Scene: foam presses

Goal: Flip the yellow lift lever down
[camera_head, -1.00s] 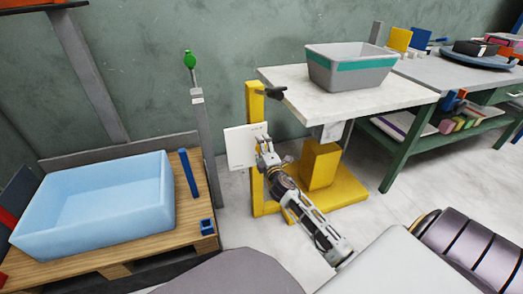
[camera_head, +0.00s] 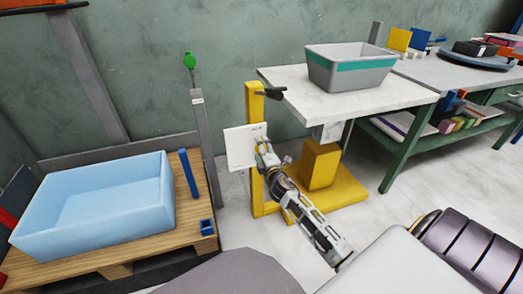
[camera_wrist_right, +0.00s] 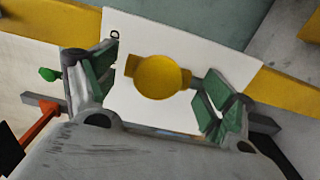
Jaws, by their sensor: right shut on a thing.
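The yellow lift lever (camera_wrist_right: 160,77) shows in the right wrist view as a round yellow knob with side tabs, in front of a white panel (camera_wrist_right: 205,30). My right gripper (camera_wrist_right: 162,85) has its green-padded fingers on either side of the knob and is shut on it. In the head view my right gripper (camera_head: 264,152) is at the lower right of the white panel (camera_head: 240,147) on the yellow lift post (camera_head: 256,115). The gripper and wrist hide the lever there. My left gripper is not in view.
A white lift table (camera_head: 400,98) carries a grey bin (camera_head: 330,78) with a teal band. A dark handle (camera_head: 270,93) sticks out by the post top. A pallet (camera_head: 110,258) with a light-blue tub (camera_head: 60,230) stands at left. A grey pole (camera_head: 206,140) stands between.

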